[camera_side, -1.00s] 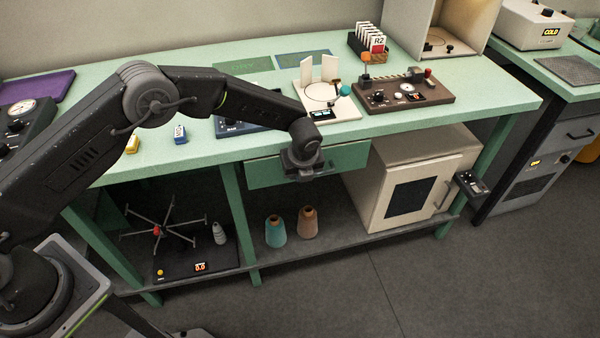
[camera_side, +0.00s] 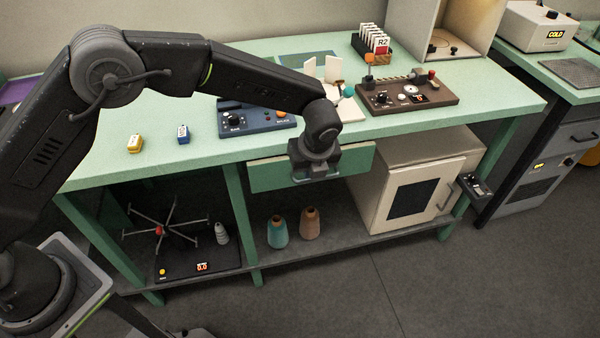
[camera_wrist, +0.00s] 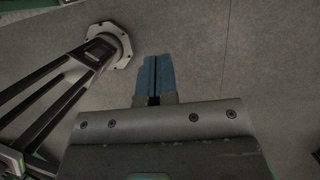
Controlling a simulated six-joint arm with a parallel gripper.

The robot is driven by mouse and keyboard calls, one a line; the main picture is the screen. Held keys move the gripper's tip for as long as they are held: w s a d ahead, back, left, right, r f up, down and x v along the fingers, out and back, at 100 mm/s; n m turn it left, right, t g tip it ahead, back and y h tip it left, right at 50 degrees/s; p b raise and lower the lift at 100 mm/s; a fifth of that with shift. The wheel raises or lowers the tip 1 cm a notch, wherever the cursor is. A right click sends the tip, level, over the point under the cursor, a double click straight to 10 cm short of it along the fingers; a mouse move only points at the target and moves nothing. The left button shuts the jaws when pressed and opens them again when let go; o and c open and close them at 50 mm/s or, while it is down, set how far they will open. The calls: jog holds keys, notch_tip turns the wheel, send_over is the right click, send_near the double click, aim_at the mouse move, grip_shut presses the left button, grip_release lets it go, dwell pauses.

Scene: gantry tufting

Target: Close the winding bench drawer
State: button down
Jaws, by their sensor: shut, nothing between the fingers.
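The winding bench drawer (camera_side: 357,160) is a green front under the bench top, in the middle of the side view. Whether it stands slightly out or flush is hard to tell here. My gripper (camera_side: 312,176) is in front of the drawer and hides the middle of its front. Contact with the drawer cannot be made out. In the wrist view the blue fingertips (camera_wrist: 154,78) are together with nothing between them, over grey floor. The drawer is not clearly seen in that view.
The green bench (camera_side: 207,155) carries a blue control box (camera_side: 256,121) and a brown panel (camera_side: 425,98). Two thread cones (camera_side: 293,228) stand on the shelf below the drawer. A beige cabinet (camera_side: 392,205) is right of it. The floor in front is clear.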

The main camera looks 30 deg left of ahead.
aim_at(274, 177)
jog(key=s+f+t+y, duration=0.9)
jog(key=f+t+y, duration=0.15)
jog(key=f, duration=0.25)
jog(key=shift+h, duration=0.25)
jog(key=x, duration=1.4)
jog(key=shift+a+r, duration=0.2)
jog(key=shift+r, duration=0.05)
jog(key=shift+a, duration=0.1)
jog(key=shift+x, duration=1.25)
